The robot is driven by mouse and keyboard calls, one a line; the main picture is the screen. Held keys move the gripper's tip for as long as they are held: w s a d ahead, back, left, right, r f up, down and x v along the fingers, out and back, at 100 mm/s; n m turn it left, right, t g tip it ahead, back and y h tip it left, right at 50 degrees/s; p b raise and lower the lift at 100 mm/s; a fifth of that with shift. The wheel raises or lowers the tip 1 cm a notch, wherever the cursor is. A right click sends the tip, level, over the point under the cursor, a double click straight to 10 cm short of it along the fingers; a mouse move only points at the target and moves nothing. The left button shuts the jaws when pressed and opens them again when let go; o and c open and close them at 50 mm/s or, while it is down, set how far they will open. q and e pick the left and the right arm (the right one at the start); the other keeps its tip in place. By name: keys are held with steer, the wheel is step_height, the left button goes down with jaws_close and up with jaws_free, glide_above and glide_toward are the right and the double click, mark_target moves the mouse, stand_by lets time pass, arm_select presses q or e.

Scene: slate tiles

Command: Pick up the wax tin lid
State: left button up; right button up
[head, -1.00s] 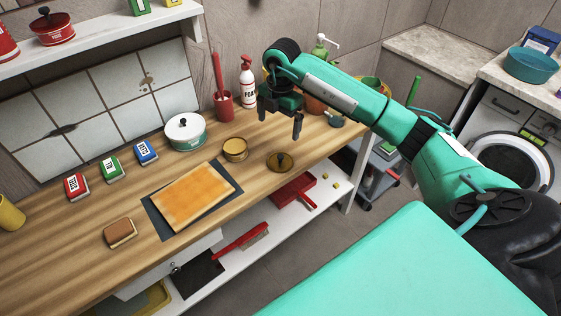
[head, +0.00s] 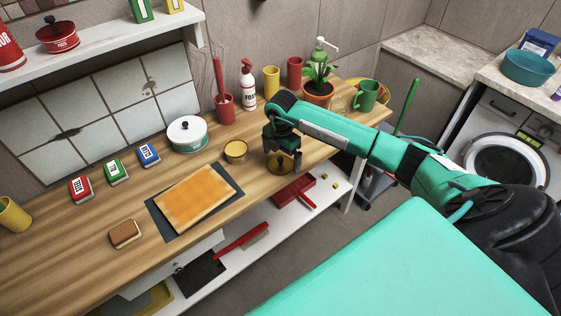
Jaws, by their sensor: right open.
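The wax tin lid (head: 281,170), a brownish-gold disc with a dark knob, lies on the wooden worktop near its front edge. The open wax tin (head: 235,153), a round golden tin, stands just left of it. My right gripper (head: 282,160) points down over the lid, open, with its fingers on either side of the knob area. The gripper partly hides the lid, and I cannot tell whether the fingers touch it. My left gripper is not in view.
A white-lidded pot (head: 188,135) stands behind the tin. A plant pot (head: 318,93), a green mug (head: 366,95) and a foam bottle (head: 248,86) stand at the back right. A board (head: 196,198) lies to the left. The lower shelf holds a red dustpan (head: 293,191).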

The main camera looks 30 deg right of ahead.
steer(key=shift+f, duration=0.65)
steer(key=shift+c, duration=1.3)
steer(key=c, duration=0.7)
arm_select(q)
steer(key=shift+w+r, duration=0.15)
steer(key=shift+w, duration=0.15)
arm_select(e)
steer(key=shift+c, duration=0.3)
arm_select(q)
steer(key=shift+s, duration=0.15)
arm_select(e)
steer(key=shift+r, duration=0.1)
